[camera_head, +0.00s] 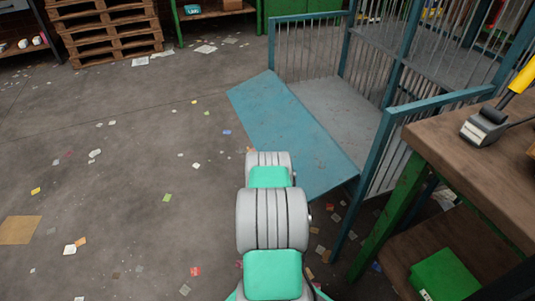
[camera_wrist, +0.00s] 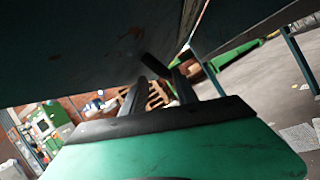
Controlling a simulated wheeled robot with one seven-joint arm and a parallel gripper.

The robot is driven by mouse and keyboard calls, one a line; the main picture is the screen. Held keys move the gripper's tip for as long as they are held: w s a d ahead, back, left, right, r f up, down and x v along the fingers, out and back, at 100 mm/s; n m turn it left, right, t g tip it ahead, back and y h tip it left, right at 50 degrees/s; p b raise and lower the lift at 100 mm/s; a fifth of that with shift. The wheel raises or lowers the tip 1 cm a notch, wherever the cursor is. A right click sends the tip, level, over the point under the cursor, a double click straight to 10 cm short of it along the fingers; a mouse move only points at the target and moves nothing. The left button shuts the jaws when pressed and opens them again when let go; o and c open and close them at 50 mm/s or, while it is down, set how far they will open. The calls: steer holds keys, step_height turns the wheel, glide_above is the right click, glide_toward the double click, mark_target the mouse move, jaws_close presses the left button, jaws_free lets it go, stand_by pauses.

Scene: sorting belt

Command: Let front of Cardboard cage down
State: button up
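The Cardboard cage (camera_head: 384,135) has a blue frame and thin upright bars and stands right of centre in the head view. Its blue front panel (camera_head: 285,125) is folded outward from the cage floor and lies low, sloped or nearly flat; I cannot tell whether its outer edge touches the floor. In the wrist view a large dark surface, seemingly the panel's underside (camera_wrist: 80,75), fills the top. My gripper (camera_wrist: 160,78) shows there with its fingers apart, close to this surface and a short dark rod (camera_wrist: 154,64). In the head view my arm hides the gripper.
A wooden workbench (camera_head: 480,150) with a green leg stands close at the right. Wooden pallets (camera_head: 105,30) and a green bench (camera_head: 225,12) are at the back. The floor left of the panel is open, with scattered paper scraps.

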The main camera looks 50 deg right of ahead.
steer(key=shift+s+a+f, duration=0.2)
steer(key=shift+a+f, duration=0.05)
steer(key=shift+a, duration=0.15)
steer(key=shift+s+f, duration=0.1)
steer(key=b+v, duration=0.2)
steer(key=v, duration=0.6)
steer(key=shift+s+b, duration=0.4)
steer(key=shift+f, duration=0.2)
steer(key=shift+r, duration=0.15)
steer(key=shift+c, duration=0.2)
